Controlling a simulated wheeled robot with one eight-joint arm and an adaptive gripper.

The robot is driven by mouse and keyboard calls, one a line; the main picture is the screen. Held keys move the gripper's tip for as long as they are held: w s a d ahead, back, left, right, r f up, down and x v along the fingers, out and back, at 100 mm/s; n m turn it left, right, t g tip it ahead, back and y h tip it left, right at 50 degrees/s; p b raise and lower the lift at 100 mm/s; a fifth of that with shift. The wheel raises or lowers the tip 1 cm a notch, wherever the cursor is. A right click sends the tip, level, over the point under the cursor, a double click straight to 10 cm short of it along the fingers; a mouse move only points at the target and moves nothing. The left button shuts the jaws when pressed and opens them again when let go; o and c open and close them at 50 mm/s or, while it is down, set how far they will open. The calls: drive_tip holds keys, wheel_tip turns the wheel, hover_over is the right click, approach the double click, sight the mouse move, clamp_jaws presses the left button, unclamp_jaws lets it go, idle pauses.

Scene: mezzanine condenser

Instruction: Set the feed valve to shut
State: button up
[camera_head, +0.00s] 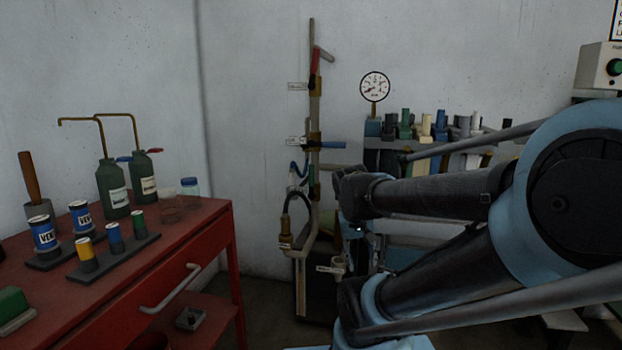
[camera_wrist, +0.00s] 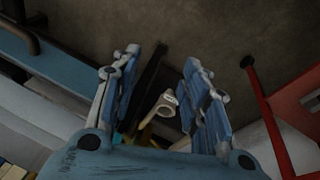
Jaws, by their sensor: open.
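A pipe stand (camera_head: 314,110) rises against the wall, with several coloured valve handles on it. A red handle (camera_head: 315,68) is near the top and tilts up along the pipe. A blue handle (camera_head: 328,145) lies about level, pointing right. A green part (camera_head: 312,181) is lower down. White tags sit beside the valves, but their writing is too small to read, so I cannot tell which is the feed valve. My gripper (camera_wrist: 162,60) is open in the wrist view, with a pale ring-shaped fitting (camera_wrist: 166,105) seen between its fingers. I cannot tell how far off it is.
A red bench (camera_head: 150,275) with bottles and cans stands at left. A round gauge (camera_head: 374,86) and a rack of coloured parts (camera_head: 425,128) are behind my arm at right. Bare floor (camera_head: 265,300) shows between bench and pipe stand. My arm hides the lower right.

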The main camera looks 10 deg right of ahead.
drive_tip(key=w+r+m+t+h, duration=0.15)
drive_tip(key=w+r+h, duration=0.35)
drive_tip(key=w, duration=0.6)
drive_tip(key=m+t+h, duration=0.7)
drive_tip(key=m, duration=0.1)
approach(311, 174)
drive_tip(key=x, duration=1.1)
drive_tip(key=shift+w+a+f, duration=0.2)
drive_tip(key=shift+w+a, duration=0.05)
drive_tip(key=shift+w, duration=0.15)
drive_tip(key=shift+c, duration=0.2)
clamp_jaws()
